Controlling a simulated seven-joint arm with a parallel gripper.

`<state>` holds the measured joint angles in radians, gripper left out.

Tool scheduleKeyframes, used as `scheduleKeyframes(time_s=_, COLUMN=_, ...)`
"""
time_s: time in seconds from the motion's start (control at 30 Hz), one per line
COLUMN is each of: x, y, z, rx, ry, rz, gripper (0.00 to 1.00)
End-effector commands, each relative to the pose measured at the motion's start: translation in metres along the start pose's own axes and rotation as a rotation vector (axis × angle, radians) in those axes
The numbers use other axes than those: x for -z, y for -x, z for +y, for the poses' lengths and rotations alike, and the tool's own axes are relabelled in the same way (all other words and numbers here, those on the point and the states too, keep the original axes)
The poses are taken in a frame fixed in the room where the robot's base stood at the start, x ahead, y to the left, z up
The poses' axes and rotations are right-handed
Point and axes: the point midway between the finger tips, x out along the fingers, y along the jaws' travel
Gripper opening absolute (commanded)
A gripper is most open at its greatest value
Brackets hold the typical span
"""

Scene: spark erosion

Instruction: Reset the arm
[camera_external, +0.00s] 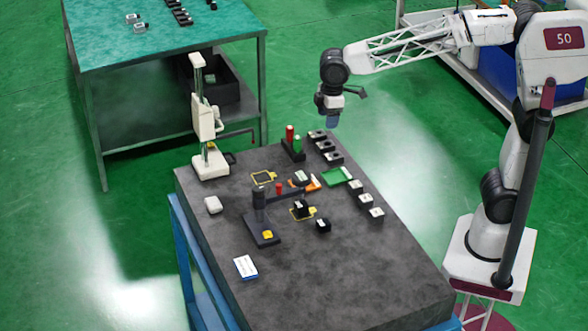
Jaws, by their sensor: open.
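My arm stretches from its base at the right over the far right part of the dark stone table (345,285). My gripper (332,122) hangs from the wrist, pointing down. It is above the table's far right edge, clear of the objects below. It is open, with nothing visible between the fingers, though they are small in this view.
A tall white height gauge (205,120) stands at the table's far left. A black stand (260,215) is near the middle.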

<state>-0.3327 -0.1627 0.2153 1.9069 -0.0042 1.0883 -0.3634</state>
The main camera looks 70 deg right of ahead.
Motion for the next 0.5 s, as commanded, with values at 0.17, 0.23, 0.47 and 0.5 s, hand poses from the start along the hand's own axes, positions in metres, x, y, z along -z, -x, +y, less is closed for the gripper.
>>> scheduleKeyframes(time_s=0.17, x=-0.061, y=0.006, z=0.009, rx=-0.013, ry=-0.108, rz=0.019, gripper=0.66)
scheduleKeyframes(time_s=0.23, x=-0.084, y=0.006, z=0.011, rx=-0.018, ry=-0.148, rz=0.025, gripper=0.66)
scheduleKeyframes(time_s=0.47, x=-0.157, y=0.003, z=0.012, rx=-0.034, ry=-0.285, rz=0.048, gripper=0.66)
scheduleKeyframes(time_s=0.5, x=-0.17, y=0.002, z=0.011, rx=-0.037, ry=-0.309, rz=0.052, gripper=0.66)
